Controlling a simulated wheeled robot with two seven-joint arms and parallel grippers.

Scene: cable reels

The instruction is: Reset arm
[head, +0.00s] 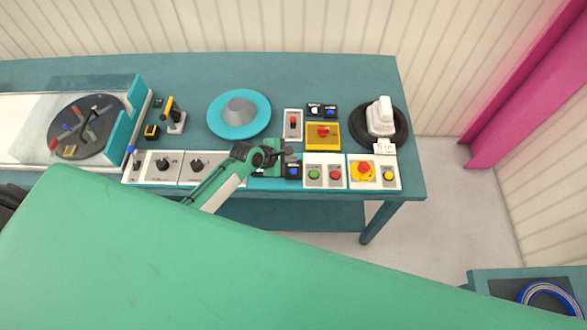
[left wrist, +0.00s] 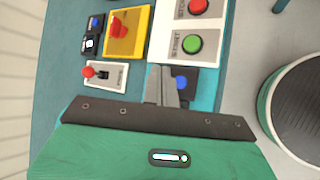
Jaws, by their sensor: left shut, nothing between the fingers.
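My left gripper (head: 289,157) is over the control panel at the front of the teal table (head: 300,68). Its fingers are shut and empty. In the left wrist view the shut fingers (left wrist: 163,88) are beside a blue button (left wrist: 181,82), which they partly cover. The green button (head: 314,174) and red button (head: 336,175) lie just right of the gripper in the head view. Contact between the fingers and the panel cannot be told. My right gripper is not in view.
A red-levered switch (head: 293,124), a yellow box with a red knob (head: 323,136) and a blue disc with a grey cone (head: 239,107) stand behind the gripper. A white device (head: 380,117) is at the right. A glass-covered machine (head: 70,120) is at the left.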

